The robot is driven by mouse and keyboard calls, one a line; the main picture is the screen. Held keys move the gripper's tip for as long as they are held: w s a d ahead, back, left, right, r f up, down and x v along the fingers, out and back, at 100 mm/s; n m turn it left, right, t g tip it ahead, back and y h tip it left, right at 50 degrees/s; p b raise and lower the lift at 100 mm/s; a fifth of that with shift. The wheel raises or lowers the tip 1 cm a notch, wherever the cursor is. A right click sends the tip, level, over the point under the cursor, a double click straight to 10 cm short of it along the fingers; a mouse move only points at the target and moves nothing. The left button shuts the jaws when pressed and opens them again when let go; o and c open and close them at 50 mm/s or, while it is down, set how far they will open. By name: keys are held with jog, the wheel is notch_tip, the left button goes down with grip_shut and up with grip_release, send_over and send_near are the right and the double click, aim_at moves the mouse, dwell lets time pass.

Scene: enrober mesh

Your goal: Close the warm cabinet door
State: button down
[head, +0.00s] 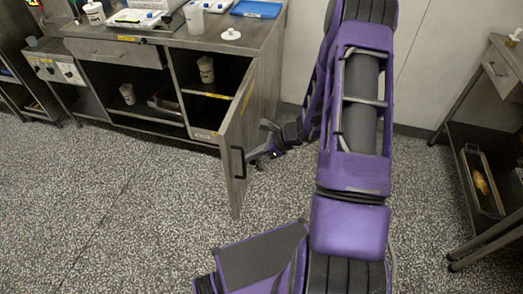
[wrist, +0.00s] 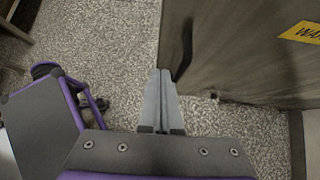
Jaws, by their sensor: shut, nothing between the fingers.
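The warm cabinet door (head: 237,125) is grey wood and stands wide open, swung out from the right end of the cabinet (head: 190,134). It has a dark bar handle (head: 238,162) near its free edge. In the wrist view the door (wrist: 240,60) fills the upper right, with a yellow label (wrist: 302,32) and the dark handle (wrist: 184,56). My gripper (head: 251,160) is low, just right of the door. In the wrist view my gripper (wrist: 160,72) has its two grey fingers together and empty, near the door's edge by the handle. I cannot tell whether they touch it.
Inside the open cabinet are a cup (head: 206,69) on the right shelf and another cup (head: 127,94) on the left. A blue tray (head: 256,9) and a white lid (head: 231,34) lie on top. A side table (head: 490,130) stands at far right. Speckled floor (head: 130,220) is clear in front.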

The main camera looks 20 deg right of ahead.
aim_at(228, 159)
jog(key=shift+w+a+f, duration=0.25)
jog(key=shift+w+a, duration=0.25)
jog(key=shift+a, duration=0.25)
jog(key=shift+w+a+f, duration=0.25)
jog(key=shift+w+a, duration=0.25)
jog(key=shift+a, duration=0.3)
jog(key=shift+w+a+f, duration=0.25)
jog(key=shift+w+a, duration=0.25)
jog(key=shift+a, duration=0.25)
